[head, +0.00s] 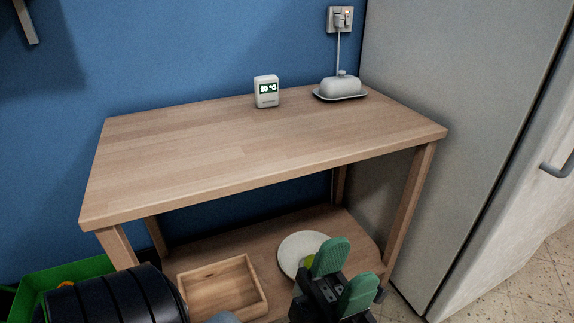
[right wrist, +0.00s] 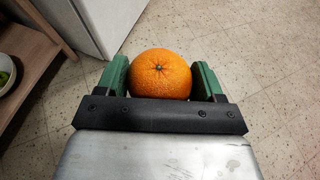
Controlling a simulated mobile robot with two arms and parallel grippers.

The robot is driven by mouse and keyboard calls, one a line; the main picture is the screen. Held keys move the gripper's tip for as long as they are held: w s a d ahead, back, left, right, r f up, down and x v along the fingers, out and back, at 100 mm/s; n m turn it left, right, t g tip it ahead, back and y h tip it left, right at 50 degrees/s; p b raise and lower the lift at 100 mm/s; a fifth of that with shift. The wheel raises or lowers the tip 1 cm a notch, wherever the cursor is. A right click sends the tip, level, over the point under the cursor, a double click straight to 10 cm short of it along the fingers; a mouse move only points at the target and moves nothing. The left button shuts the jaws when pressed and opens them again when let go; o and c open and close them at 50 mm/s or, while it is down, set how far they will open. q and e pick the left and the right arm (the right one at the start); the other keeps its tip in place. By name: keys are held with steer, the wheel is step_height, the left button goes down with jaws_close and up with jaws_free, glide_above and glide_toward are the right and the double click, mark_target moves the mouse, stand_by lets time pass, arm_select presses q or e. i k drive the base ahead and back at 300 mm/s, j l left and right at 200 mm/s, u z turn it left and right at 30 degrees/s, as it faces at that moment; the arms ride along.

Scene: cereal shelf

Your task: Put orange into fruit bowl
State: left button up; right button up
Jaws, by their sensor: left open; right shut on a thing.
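The orange (right wrist: 160,74) is in the right wrist view, between the two green fingers of my right gripper (right wrist: 162,80), which is shut on it above the tiled floor. The right gripper and its orange are not seen in the head view. A white round bowl (head: 290,248) with a green fruit in it stands on the low shelf; its near right side is hidden by my left gripper (head: 344,272). The left gripper is open and empty, in front of the bowl. Part of the bowl (right wrist: 3,88) also shows at the left edge of the right wrist view.
A wooden tray (head: 262,293) stands left of the bowl on the lower shelf (head: 235,238). The tabletop (head: 250,150) above holds a thermometer (head: 266,92) and a butter dish (head: 341,86). A green crate (head: 90,268) is at lower left. The fridge (head: 440,130) stands right.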

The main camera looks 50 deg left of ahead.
mark_target(303, 257)
steer(key=i+l+u, duration=0.1)
steer(key=u, duration=0.35)
steer(key=i+l+u, duration=0.15)
steer(key=u, duration=0.3)
steer(key=i+l+u, duration=0.1)
steer(key=u, duration=0.4)
steer(key=l+u, duration=0.6)
steer(key=u, duration=0.3)
steer(key=i, duration=0.5)
